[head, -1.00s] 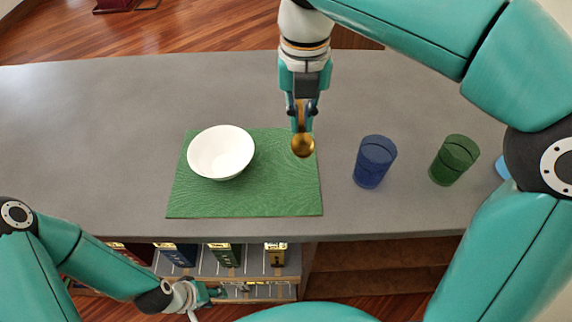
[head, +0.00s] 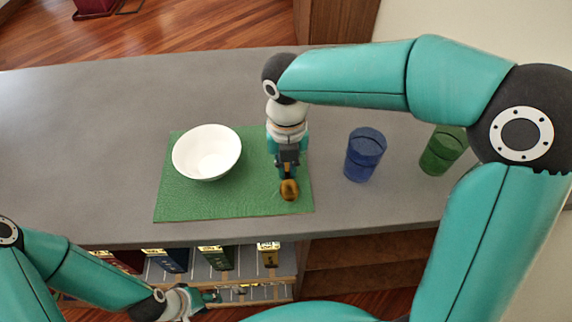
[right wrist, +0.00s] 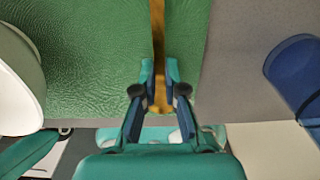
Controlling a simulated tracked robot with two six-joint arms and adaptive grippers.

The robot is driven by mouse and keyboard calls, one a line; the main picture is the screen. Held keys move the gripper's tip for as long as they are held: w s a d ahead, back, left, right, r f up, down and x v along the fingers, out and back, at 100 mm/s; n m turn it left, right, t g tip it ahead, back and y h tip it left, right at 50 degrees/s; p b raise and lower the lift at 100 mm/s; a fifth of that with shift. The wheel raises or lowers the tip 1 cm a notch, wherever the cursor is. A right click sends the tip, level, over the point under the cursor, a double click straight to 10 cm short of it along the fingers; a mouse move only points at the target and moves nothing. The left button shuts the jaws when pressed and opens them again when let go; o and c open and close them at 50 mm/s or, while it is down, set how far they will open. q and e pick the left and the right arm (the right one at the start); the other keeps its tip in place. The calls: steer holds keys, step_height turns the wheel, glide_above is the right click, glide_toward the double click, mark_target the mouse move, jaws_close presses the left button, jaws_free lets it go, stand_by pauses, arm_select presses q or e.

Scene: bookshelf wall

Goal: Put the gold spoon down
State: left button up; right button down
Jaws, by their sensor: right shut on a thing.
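The gold spoon (head: 289,190) is held by my right gripper (head: 288,174) over the right part of the green mat (head: 220,206) in the head view. Its rounded bowl end hangs toward the front. In the right wrist view, the spoon's gold strip (right wrist: 157,25) runs between the two fingertips of the right gripper (right wrist: 160,78), with the mat behind it. I cannot tell if the spoon touches the mat. My left gripper (head: 210,297) is low at the front, below the counter edge, too small to read its jaws.
A white bowl (head: 207,152) stands on the mat's left part. A blue cup (head: 365,155) stands right of the mat, with a green cup (head: 441,150) farther right, partly behind my arm. The grey counter (head: 90,130) is clear on the left. Books (head: 217,258) sit on shelves below.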

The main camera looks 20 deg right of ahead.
mark_target(287, 170)
steer(key=c, duration=1.2)
jaws_free()
steer(key=shift+c, duration=0.2)
step_height(287, 170, up, 12)
steer(key=p, duration=0.1)
steer(key=shift+s, duration=0.1)
